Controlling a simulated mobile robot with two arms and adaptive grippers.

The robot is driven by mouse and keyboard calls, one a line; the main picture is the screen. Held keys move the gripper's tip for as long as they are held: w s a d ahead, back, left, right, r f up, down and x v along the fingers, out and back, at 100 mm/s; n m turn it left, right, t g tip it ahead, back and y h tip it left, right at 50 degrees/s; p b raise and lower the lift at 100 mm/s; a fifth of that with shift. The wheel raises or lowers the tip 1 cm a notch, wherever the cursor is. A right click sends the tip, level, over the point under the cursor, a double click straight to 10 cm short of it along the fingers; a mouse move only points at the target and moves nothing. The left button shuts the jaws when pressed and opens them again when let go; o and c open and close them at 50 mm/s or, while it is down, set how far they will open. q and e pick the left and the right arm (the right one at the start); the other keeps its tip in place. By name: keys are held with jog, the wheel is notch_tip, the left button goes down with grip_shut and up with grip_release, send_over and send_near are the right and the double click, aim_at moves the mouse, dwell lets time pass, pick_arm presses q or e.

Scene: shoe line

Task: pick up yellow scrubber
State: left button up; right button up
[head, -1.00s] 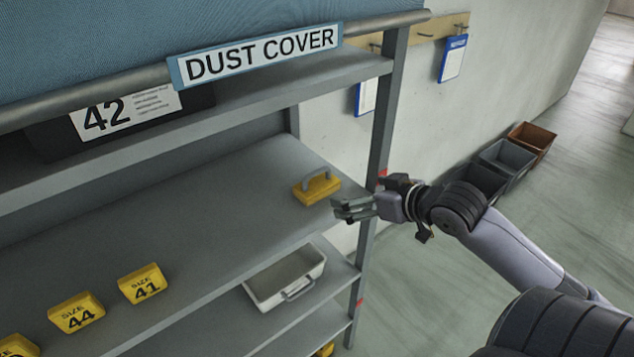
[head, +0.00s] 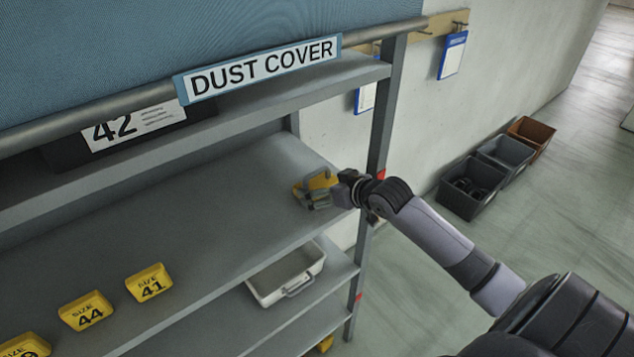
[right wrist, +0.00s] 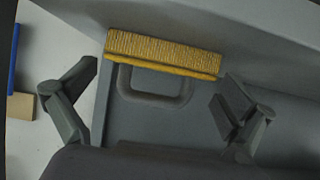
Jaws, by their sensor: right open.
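The yellow scrubber (head: 317,181) with its grey loop handle lies on the middle shelf (head: 220,210), near the shelf's right end. My right gripper (head: 308,198) is at the scrubber, reaching in from the right and partly covering it in the head view. In the right wrist view the scrubber (right wrist: 163,52) lies ahead, with its grey handle (right wrist: 155,88) toward me. The open fingers of the right gripper (right wrist: 158,105) stand one on each side of the handle, with visible gaps. My left gripper is not in view.
The rack's grey post (head: 380,130) stands close to my right arm. Yellow size blocks (head: 149,283) sit along the shelf's front edge at left. A white tray (head: 287,276) is on the shelf below. Crates (head: 472,187) stand on the floor by the wall.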

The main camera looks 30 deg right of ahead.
aim_at(317, 182)
jog(key=x, duration=0.3)
jog(key=shift+w+p, duration=0.25)
jog(key=shift+p, duration=0.05)
jog(key=shift+s, duration=0.1)
jog(key=shift+c, duration=0.4)
jog(key=c, duration=0.8)
